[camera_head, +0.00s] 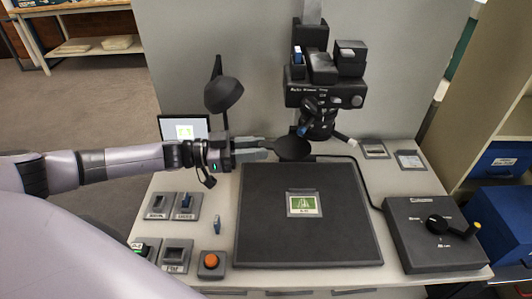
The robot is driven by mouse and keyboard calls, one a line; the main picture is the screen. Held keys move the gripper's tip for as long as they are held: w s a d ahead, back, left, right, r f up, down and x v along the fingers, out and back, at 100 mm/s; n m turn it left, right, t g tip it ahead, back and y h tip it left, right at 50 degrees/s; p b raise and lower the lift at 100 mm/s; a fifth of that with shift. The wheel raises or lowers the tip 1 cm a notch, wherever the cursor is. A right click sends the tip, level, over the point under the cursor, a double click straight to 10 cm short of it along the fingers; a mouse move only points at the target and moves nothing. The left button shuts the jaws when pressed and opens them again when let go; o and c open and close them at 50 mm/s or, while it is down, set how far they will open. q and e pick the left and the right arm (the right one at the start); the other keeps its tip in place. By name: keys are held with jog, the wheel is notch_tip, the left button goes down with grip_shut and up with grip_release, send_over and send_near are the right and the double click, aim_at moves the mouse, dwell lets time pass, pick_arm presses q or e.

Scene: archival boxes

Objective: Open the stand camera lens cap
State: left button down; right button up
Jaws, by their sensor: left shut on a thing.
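The stand camera (322,96) is a black camera on a column at the back of the table, pointing down. Its lens (319,126) hangs at the bottom. The lens cap (291,149) is a dark round disc just below and left of the lens. My left gripper (268,146) reaches in from the left and is shut on the cap's left edge. Whether the cap touches the lens is hard to tell. My right gripper is not in view.
A black baseboard (306,238) with a small green card (305,204) lies below the camera. A black control box (434,233) stands at right. A black lamp (223,94), switches (185,205) and an orange button (211,260) are at left. Blue boxes (500,158) sit on a shelf at right.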

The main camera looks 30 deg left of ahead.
pick_arm(q)
jog(key=shift+w+a+r+t, duration=0.15)
jog(key=shift+w+a+r, duration=0.05)
jog(key=shift+w+a, duration=0.25)
jog(key=shift+w+a+r+t, duration=0.2)
jog(key=shift+w+a, duration=0.1)
jog(key=shift+w, duration=0.25)
jog(key=c, duration=1.1)
grip_release()
jog(key=shift+w, duration=0.2)
jog(key=shift+f, duration=0.1)
jog(key=b+v, duration=0.1)
jog(key=v, duration=0.6)
jog(key=shift+s, duration=0.25)
